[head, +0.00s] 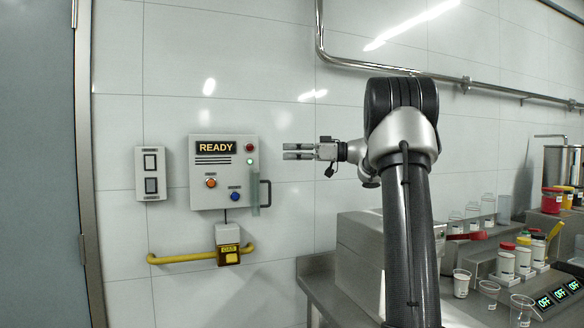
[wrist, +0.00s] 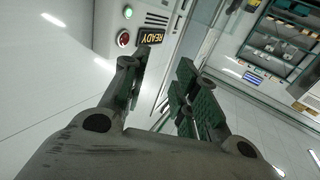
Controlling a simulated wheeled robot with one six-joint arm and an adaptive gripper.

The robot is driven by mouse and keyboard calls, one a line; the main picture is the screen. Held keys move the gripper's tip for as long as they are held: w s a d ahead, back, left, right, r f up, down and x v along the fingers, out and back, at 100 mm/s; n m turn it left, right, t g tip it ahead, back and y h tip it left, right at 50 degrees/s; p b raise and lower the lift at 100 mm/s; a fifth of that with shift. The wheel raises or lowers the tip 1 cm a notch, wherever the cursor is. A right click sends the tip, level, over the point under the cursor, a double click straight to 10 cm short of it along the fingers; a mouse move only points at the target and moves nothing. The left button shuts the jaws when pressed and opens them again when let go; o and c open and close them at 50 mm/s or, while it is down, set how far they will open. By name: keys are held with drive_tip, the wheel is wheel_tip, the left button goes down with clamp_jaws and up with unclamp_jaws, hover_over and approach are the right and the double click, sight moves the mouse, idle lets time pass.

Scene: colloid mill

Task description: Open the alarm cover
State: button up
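A light grey control panel (head: 223,172) with a READY display hangs on the wall in the head view. A greenish see-through strip (head: 254,188) and a dark handle (head: 266,193) are at its right side. Below it is a small box (head: 228,255) with a yellow front and a dark label that seems to read GAS. No part is clearly marked as an alarm cover. My gripper (head: 285,151) points left, to the right of the panel's upper part, with its fingers apart and empty. In the wrist view my gripper (wrist: 165,62) shows the READY display (wrist: 151,35) beyond its left finger.
A yellow pipe (head: 180,258) runs behind the small box. A switch plate (head: 151,173) is left of the panel, and a door frame (head: 84,160) is further left. A metal bench (head: 316,268) with a grey machine, jars and cups fills the right. The wall between is clear.

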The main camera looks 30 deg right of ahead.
drive_tip(key=shift+f, duration=0.1)
drive_tip(key=s+a+f+m+t+h, duration=0.3)
drive_tip(key=s+f, duration=0.5)
drive_tip(key=f, duration=0.2)
drive_tip(key=x, duration=0.7)
drive_tip(key=shift+w, duration=0.15)
drive_tip(key=shift+a, duration=0.1)
clamp_jaws()
